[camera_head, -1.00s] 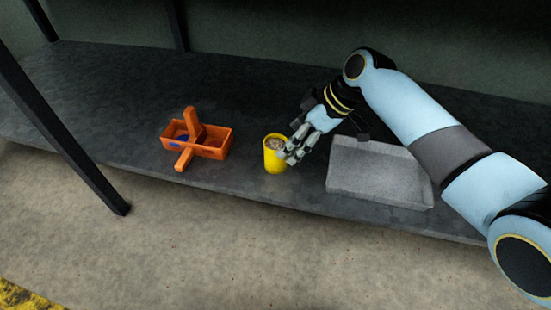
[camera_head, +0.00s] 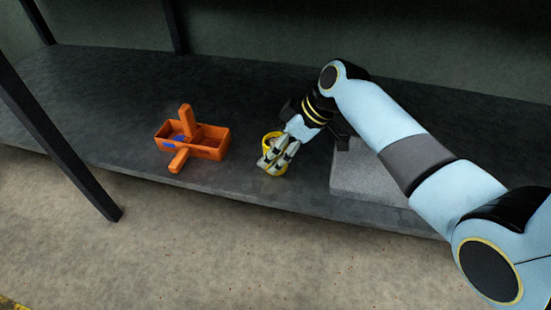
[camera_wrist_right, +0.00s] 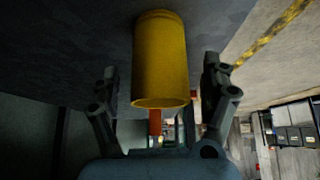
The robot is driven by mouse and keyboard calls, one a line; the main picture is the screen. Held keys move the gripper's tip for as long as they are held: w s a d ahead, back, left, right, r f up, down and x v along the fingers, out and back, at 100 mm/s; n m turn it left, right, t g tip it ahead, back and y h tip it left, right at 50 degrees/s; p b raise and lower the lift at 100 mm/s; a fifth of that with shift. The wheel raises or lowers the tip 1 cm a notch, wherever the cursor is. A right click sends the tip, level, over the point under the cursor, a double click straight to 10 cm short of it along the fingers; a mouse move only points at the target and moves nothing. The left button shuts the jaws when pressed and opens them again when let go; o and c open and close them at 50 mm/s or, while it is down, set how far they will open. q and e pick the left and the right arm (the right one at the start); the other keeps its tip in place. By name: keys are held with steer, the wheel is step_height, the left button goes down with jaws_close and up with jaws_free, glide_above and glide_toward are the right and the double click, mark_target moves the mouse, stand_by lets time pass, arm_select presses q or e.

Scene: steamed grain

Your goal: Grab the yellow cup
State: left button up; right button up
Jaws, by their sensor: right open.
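The yellow cup (camera_head: 272,137) stands on the dark shelf near its front edge, partly hidden behind my right gripper (camera_head: 271,165) in the head view. In the right wrist view the yellow cup (camera_wrist_right: 160,62) appears upside down in the picture, between the two spread fingers of my right gripper (camera_wrist_right: 162,75). Gaps show between the cup and both fingers, so the gripper is open around it. My left gripper is in neither view.
A grey tray (camera_head: 365,176) lies to the right, partly under my arm. A dark post (camera_head: 60,145) crosses the left side. The shelf behind is clear.

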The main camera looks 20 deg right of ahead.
steer(key=shift+a+f, duration=0.1)
steer(key=c, duration=1.3)
steer(key=shift+c, duration=0.2)
